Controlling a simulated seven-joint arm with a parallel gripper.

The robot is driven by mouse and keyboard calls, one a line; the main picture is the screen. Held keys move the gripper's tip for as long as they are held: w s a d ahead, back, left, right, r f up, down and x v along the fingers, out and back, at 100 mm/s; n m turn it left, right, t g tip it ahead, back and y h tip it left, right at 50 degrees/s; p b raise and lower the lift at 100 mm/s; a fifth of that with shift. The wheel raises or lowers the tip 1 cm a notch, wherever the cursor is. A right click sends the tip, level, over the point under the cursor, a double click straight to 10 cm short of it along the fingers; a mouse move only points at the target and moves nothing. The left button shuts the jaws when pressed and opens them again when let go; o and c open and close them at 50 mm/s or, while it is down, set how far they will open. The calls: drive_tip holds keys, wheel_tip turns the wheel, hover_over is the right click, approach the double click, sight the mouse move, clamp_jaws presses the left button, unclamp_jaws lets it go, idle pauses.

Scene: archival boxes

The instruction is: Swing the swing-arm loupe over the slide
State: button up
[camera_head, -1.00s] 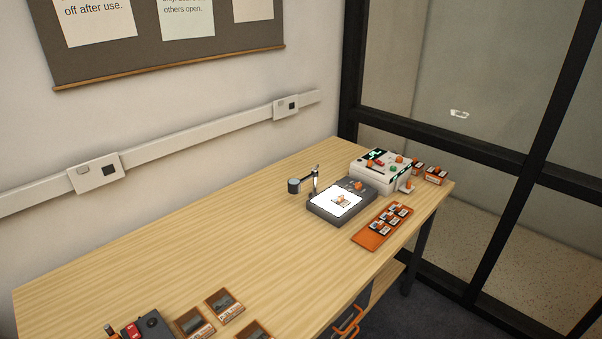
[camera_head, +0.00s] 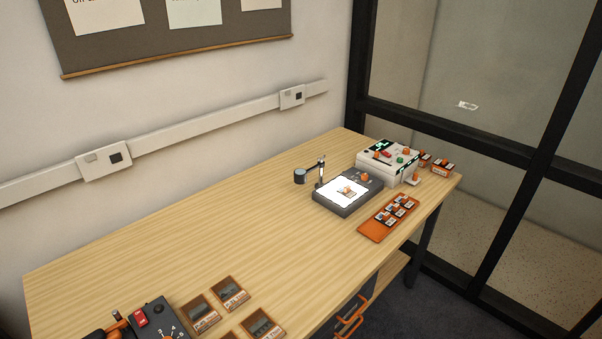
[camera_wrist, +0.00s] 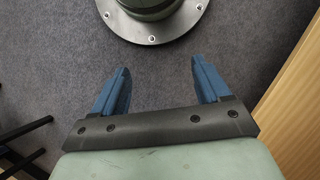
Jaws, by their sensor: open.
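The swing-arm loupe (camera_head: 301,176) is a dark round head on a short arm from an upright post (camera_head: 321,172) at the light box's back left corner. The head hangs out to the left, over the bare table, not over the lit panel. The light box (camera_head: 344,206) has a dark frame and a glowing white top. A small slide (camera_head: 347,192) with an orange part lies on the glowing panel. My gripper (camera_wrist: 159,78) shows only in the wrist view. Its two blue fingers are apart with nothing between them, above grey carpet and away from the loupe.
A white device (camera_head: 390,166) with coloured knobs stands behind the light box. An orange tray (camera_head: 378,232) of slides lies at its right. A dark control unit (camera_head: 160,316) and several framed slides (camera_head: 232,291) are at the near end. The table middle (camera_head: 210,225) is clear.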

drive_tip(key=w+d+r+m+t, duration=0.1)
drive_tip(key=w+d+r+m, duration=0.1)
drive_tip(key=w+d+r, duration=0.5)
drive_tip(key=w+d+r+m+t, duration=0.15)
drive_tip(key=w+r, duration=0.25)
drive_tip(key=w, duration=0.7)
drive_tip(key=w+d+r+m+t, duration=0.1)
drive_tip(key=w+d+r+m, duration=0.1)
drive_tip(key=w+d+r, duration=0.55)
drive_tip(key=w+d+r+m, duration=0.1)
drive_tip(key=w+d+r, duration=0.1)
drive_tip(key=w+r, duration=0.5)
drive_tip(key=w+d+r+t, duration=0.1)
drive_tip(key=w+d+r, duration=0.25)
drive_tip(key=r, duration=0.85)
drive_tip(key=w+d+r+m, duration=0.1)
drive_tip(key=w+d+r, duration=0.1)
drive_tip(key=w+r, duration=0.55)
wheel_tip(320, 180, up, 16)
drive_tip(key=n+t, duration=0.1)
drive_tip(key=n, duration=0.8)
hover_over(300, 172)
drive_tip(key=shift+h, duration=0.3)
wheel_tip(300, 172, down, 14)
drive_tip(key=shift+w, duration=0.15)
